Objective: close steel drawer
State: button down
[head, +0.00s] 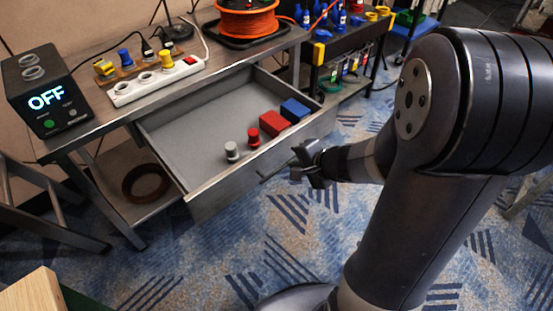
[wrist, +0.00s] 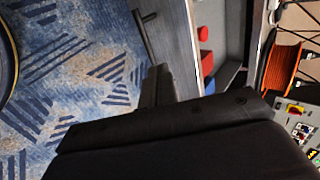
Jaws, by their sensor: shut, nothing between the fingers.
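The steel drawer (head: 190,137) stands pulled out from under the steel table in the head view. It holds a grey knob piece, a red knob piece, a red block and a blue block. Its front panel and bar handle (wrist: 149,17) show in the wrist view. My gripper (head: 297,172) is shut and empty, just outside the drawer front near its right half. In the wrist view my gripper's fingers (wrist: 158,80) point toward the drawer front. I cannot tell whether they touch it.
On the table are a black box (head: 40,88) reading OFF, a white power strip (head: 158,82) and an orange cable reel (head: 248,20). A dark cart (head: 345,48) with bottles stands at the back right. A stool (head: 45,215) is at left.

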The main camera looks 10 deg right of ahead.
aim_at(268, 156)
jog(key=shift+w+a+f, duration=0.65)
jog(key=shift+w+a, duration=0.15)
jog(key=shift+w, duration=0.3)
jog(key=shift+w+a+f, duration=0.65)
jog(key=shift+w+a, duration=0.1)
jog(key=shift+w, duration=0.4)
jog(key=shift+w+a+f, duration=0.65)
jog(key=shift+w+a, duration=0.15)
jog(key=shift+w, duration=0.3)
jog(key=shift+w, duration=0.1)
